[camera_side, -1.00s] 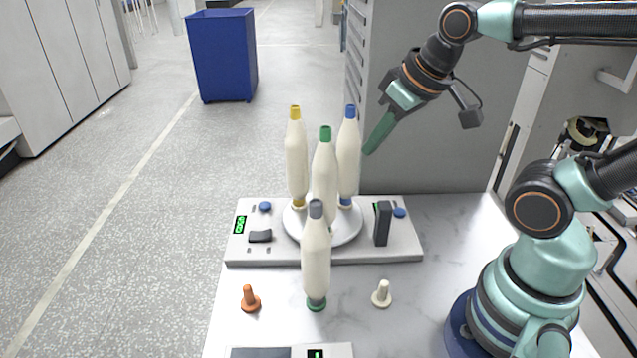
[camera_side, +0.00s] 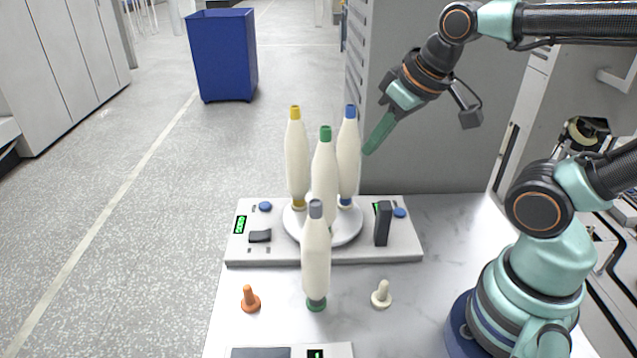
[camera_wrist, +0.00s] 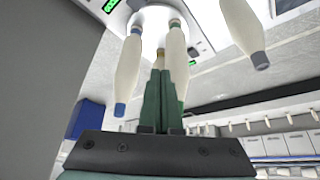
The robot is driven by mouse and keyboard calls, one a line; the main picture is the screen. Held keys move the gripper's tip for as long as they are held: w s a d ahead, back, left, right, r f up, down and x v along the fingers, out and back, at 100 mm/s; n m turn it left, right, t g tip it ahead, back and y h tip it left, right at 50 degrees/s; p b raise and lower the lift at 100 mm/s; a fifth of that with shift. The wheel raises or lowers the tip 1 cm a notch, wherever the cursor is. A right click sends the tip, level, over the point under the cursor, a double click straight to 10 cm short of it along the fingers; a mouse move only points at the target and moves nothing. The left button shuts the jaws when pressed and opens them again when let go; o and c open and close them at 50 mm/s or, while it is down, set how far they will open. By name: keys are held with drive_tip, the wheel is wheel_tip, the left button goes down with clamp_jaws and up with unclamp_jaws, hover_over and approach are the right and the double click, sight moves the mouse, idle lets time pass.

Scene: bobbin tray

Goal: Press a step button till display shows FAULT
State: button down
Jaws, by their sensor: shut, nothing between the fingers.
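A pale panel (camera_side: 275,256) on the bench carries two blue round buttons, one at the left (camera_side: 265,206) and one at the right (camera_side: 400,212). A green-lit left display (camera_side: 240,224) shows characters too small to read surely. A right display (camera_side: 376,208) is mostly hidden behind a dark upright block (camera_side: 382,225). My gripper (camera_side: 370,148) is shut and empty, held above the panel's back right, pointing down-left and touching no button. Its closed green fingers also show in the wrist view (camera_wrist: 162,75).
Bobbins with yellow (camera_side: 297,160), green (camera_side: 324,175) and blue (camera_side: 348,155) caps stand on a white round plate (camera_side: 325,237). A grey-capped bobbin (camera_side: 316,260) stands in front, between an orange peg (camera_side: 250,299) and a cream peg (camera_side: 382,295). Another display (camera_side: 316,354) is cut off below.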

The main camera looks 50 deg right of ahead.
idle(0.8)
drive_tip(key=m+g, duration=0.6)
drive_tip(key=m, duration=2.1)
hover_over(400, 211)
wheel_tip(400, 211, down, 7)
drive_tip(key=shift+f, duration=0.2)
drive_tip(key=shift+f, duration=0.15)
wheel_tip(400, 211, down, 14)
drive_tip(key=shift+r, duration=0.15)
